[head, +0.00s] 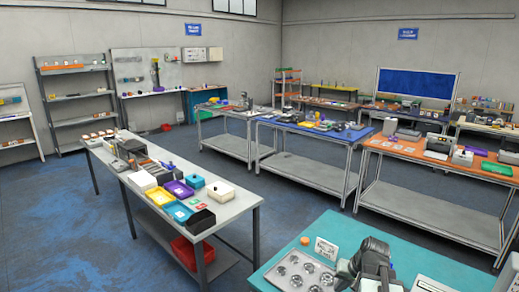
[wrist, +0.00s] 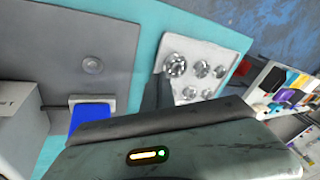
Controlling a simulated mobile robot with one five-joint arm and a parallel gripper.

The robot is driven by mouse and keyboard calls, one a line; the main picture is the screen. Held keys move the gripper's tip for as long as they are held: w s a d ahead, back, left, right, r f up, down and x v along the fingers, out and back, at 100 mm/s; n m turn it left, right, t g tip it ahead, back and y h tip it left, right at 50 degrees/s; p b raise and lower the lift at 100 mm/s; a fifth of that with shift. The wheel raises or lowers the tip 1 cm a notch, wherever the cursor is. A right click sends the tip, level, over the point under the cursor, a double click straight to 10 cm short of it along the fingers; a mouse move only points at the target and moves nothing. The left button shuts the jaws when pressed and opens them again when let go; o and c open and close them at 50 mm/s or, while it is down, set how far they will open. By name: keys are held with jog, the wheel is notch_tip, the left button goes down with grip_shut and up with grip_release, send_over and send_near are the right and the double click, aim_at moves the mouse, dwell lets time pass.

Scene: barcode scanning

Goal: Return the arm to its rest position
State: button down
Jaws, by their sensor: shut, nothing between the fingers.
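My arm stands folded over the teal bench (head: 303,238) at the lower right of the head view. My gripper (head: 346,268) is at its left side, low over the bench, just right of a pale tray with round metal parts (head: 298,272). It is shut and empty; its fingertips are small and hard to make out. In the wrist view, a dark housing of mine with a lit yellow and green indicator fills the bottom. The tray also shows there (wrist: 203,70), beyond the housing.
An orange round item (head: 305,241) and a small white sign (head: 326,248) stand near the tray. A blue-faced device (wrist: 90,112) and a grey box (wrist: 18,125) show left in the wrist view. A long grey table (head: 228,211) with colored bins stands left across open floor.

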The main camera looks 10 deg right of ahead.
jog(key=s+a+f+n+g+b, duration=0.1)
jog(key=a+f+n+g, duration=0.1)
jog(key=a, duration=1)
jog(key=a+f+n+g+h+b, duration=0.1)
jog(key=a+f+n+b, duration=0.1)
jog(key=a, duration=1.1)
notch_tip(320, 180, down, 2)
jog(key=shift+s+f+n+g+h+b, duration=0.15)
jog(key=shift+s+n+g+h+b, duration=0.2)
jog(key=shift+n, duration=0.25)
